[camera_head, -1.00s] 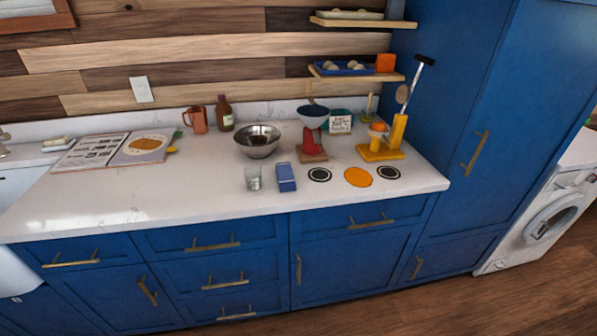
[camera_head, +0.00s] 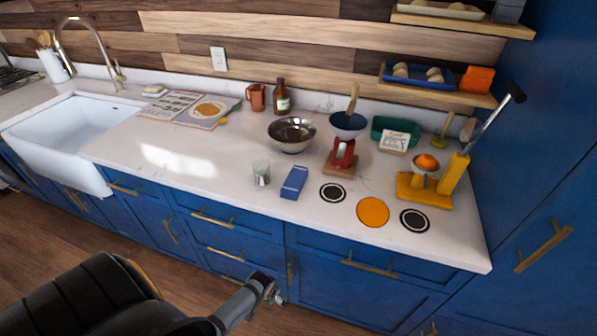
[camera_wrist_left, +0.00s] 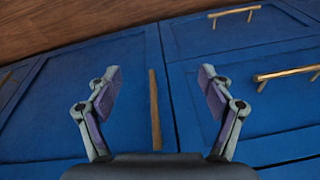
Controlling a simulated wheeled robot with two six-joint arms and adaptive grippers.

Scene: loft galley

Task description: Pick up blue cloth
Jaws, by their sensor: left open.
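The blue cloth (camera_head: 294,182) appears as a small folded blue block on the white counter, between a clear glass and a black-and-white round coaster. My left gripper (camera_head: 272,291) is at the lower middle of the head view, in front of the blue cabinets and lower than the countertop, well short of the cloth. In the left wrist view its two fingers (camera_wrist_left: 160,78) are spread apart with nothing between them, facing cabinet doors and brass handles. The cloth does not show in the left wrist view. My right gripper is in neither view.
The clear glass (camera_head: 261,173) stands close left of the cloth. A steel bowl (camera_head: 291,134), a red scale (camera_head: 343,153) and an orange disc (camera_head: 372,211) are nearby. A yellow stand (camera_head: 424,190) is farther right. The counter's front edge and brass handles (camera_head: 212,219) lie near my gripper.

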